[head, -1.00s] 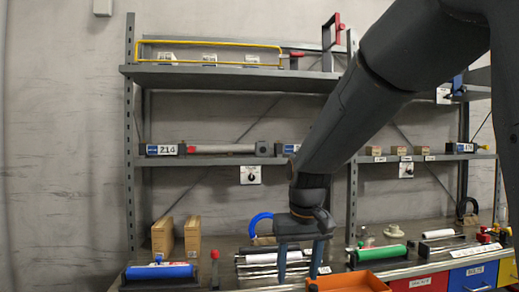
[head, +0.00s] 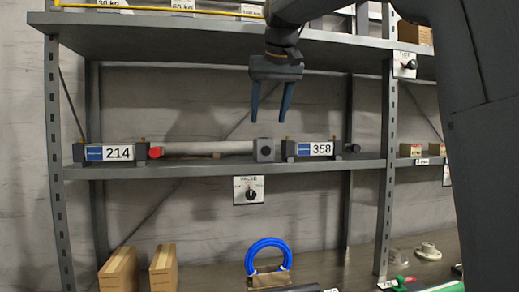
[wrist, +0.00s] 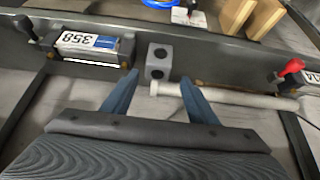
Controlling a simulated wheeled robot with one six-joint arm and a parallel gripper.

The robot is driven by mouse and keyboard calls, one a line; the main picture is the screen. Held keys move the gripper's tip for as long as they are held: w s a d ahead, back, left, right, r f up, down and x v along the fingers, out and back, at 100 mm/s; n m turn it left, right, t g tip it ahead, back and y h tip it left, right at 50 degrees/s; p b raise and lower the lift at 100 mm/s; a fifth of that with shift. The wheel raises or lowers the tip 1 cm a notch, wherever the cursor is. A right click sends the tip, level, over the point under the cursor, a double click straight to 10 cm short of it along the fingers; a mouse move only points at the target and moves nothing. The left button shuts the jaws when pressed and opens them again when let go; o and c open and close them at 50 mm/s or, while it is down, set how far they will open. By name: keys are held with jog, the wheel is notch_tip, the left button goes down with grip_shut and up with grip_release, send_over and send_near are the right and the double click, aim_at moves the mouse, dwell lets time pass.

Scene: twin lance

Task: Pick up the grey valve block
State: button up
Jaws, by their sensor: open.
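The grey valve block (head: 264,150) sits on the middle shelf at the right end of a pale grey tube, just left of the box marked 358. In the wrist view the grey valve block (wrist: 158,61) is a small cube with dark round holes, beyond and between my fingertips. My gripper (head: 269,121) points down, open and empty, above the shelf and a little above the block.
The pale tube (head: 208,148) runs left to a red knob (head: 155,152) beside the box marked 214 (head: 110,153). The box marked 358 (head: 312,150) stands close on the block's right. The upper shelf (head: 200,27) is overhead. A valve sign (head: 248,190) hangs below the middle shelf.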

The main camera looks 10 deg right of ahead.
aim_at(264, 144)
jog(key=p+x, duration=0.1)
jog(key=x, duration=0.5)
jog(key=shift+w+d+f, duration=0.1)
jog(key=shift+w+f, duration=0.1)
jog(key=shift+w, duration=0.05)
jog(key=p+x, duration=0.1)
jog(key=x, duration=0.1)
jog(key=p+x, duration=0.1)
jog(key=x, duration=0.1)
jog(key=shift+w+r, duration=0.15)
jog(key=shift+w, duration=0.2)
jog(key=shift+w+f, duration=0.3)
jog(key=shift+f, duration=0.15)
jog(key=c, duration=1)
